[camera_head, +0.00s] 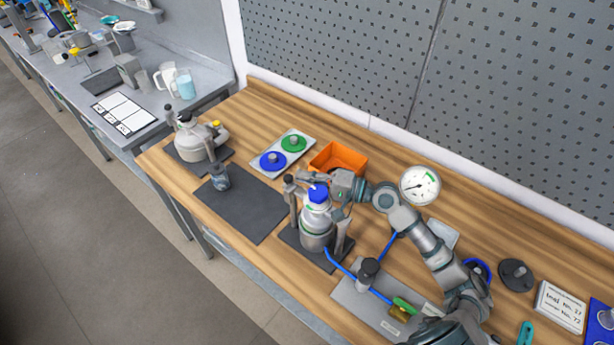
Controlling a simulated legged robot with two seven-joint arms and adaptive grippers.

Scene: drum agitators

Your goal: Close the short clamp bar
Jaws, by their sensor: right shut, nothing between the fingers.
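A silvery vessel (315,230) with a blue cap (318,193) stands upright on a dark base plate (292,240) on the wooden bench. A grey clamp post with a dark knob (289,184) rises on its left side, and another grey post (341,243) stands at its lower right. I cannot tell which bar is the short clamp bar or how it is set. My right arm comes in from the lower right. My right gripper (308,180) is shut and empty just behind the blue cap, close to the clamp post. The gripper partly hides the top of the clamp. My left gripper is out of view.
A second clamped vessel (202,143) stands farther left, with a dark mat (240,208) between. Behind are a tray with blue and green discs (297,142), an orange bin (346,152) and a dial gauge (420,186). A blue hose (340,263) runs near the base.

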